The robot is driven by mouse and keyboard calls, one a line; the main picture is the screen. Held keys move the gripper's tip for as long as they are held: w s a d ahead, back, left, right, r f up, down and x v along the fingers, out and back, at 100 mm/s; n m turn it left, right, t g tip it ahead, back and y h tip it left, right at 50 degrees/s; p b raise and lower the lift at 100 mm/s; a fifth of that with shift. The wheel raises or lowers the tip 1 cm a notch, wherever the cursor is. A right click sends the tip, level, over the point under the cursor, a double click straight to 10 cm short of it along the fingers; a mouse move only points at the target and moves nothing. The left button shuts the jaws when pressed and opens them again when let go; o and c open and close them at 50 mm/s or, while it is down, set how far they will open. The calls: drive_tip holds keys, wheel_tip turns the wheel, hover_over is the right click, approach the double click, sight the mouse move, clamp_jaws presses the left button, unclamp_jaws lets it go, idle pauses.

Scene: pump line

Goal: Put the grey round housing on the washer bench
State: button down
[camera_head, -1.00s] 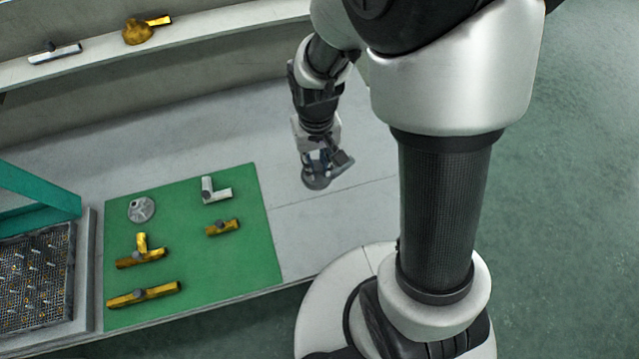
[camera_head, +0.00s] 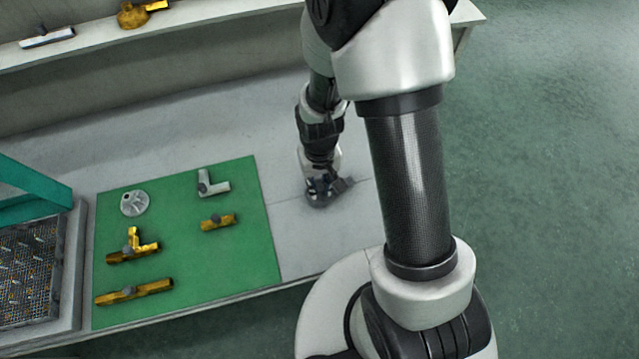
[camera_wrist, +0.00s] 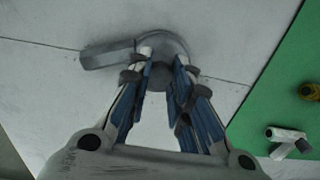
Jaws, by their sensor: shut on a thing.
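My gripper (camera_head: 321,184) is shut on the grey round housing (camera_head: 319,198), low over the bare part of the pale grey bench (camera_head: 330,231), right of the green mat. In the wrist view, the fingers (camera_wrist: 164,72) grip the housing (camera_wrist: 168,41) by its middle, and its straight outlet (camera_wrist: 108,56) points left. The fingers hide part of it. I cannot tell whether its underside touches the bench.
The green mat (camera_head: 190,262) holds a grey disc-shaped part (camera_head: 135,203), a grey elbow (camera_head: 212,183) and several brass fittings. A dark pegged tray (camera_head: 35,268) stands at left under a teal frame (camera_head: 35,185). A back shelf (camera_head: 200,27) bears a brass housing (camera_head: 133,16) and a grey pipe (camera_head: 47,38).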

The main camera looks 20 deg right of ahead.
drive_tip(key=c, duration=1.9)
unclamp_jaws()
drive_tip(key=shift+f, duration=0.1)
drive_tip(key=o, duration=0.4)
drive_tip(key=shift+o, duration=0.2)
wheel_tip(320, 180, up, 13)
drive_tip(key=p, duration=0.5)
wheel_tip(320, 180, up, 13)
drive_tip(key=t, duration=0.2)
hover_over(319, 187)
drive_tip(key=s+d, duration=0.1)
drive_tip(key=s, duration=0.3)
drive_tip(key=s+d+r+t, duration=0.1)
drive_tip(key=s+r+t, duration=0.1)
drive_tip(key=s+r, duration=0.7)
drive_tip(key=shift+s+d+t, duration=0.3)
drive_tip(key=shift+s, duration=0.3)
